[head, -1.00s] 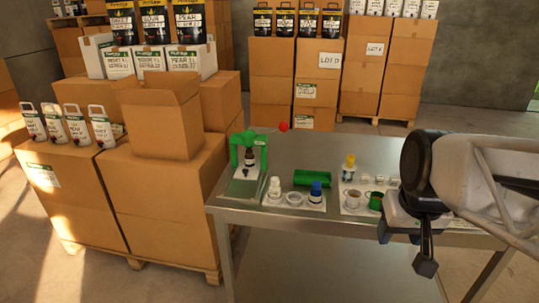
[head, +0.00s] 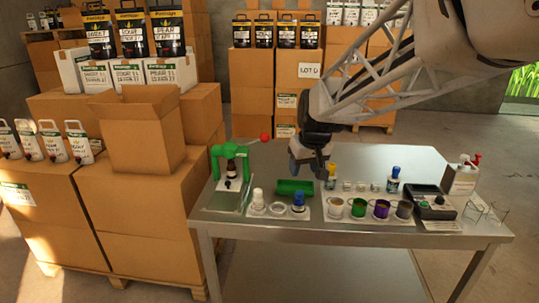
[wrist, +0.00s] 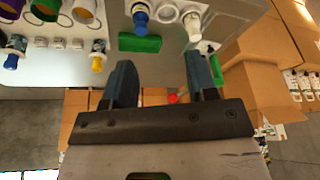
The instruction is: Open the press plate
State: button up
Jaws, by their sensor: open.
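The green press (head: 231,165) stands at the left end of the metal table, with a small dark bottle (head: 231,172) inside its frame. Its lever ends in a red ball (head: 265,138) that sticks out to the right at the top. The red ball also shows in the wrist view (wrist: 172,98), between the finger tips and low in the gap. My gripper (head: 312,170) hangs over the table to the right of the press, apart from the lever. In the wrist view my gripper (wrist: 160,80) has its two fingers apart with nothing held. The press plate itself is too small to make out.
Several cups (head: 381,209) and a dark device (head: 433,202) are to the right. Cardboard boxes (head: 130,200) stand left of the table.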

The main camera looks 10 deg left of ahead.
jog(key=w+a+f+n, duration=0.2)
jog(key=w+a+f, duration=0.4)
jog(key=w+a, duration=0.7)
jog(key=n+y, duration=0.1)
jog(key=n, duration=0.1)
send_near(228, 182)
jog(key=f, duration=0.1)
jog(key=shift+w, duration=0.1)
jog(key=shift+f, duration=0.1)
jog(key=shift+x, duration=3.8)
jog(key=shift+a, duration=0.15)
grip_shut()
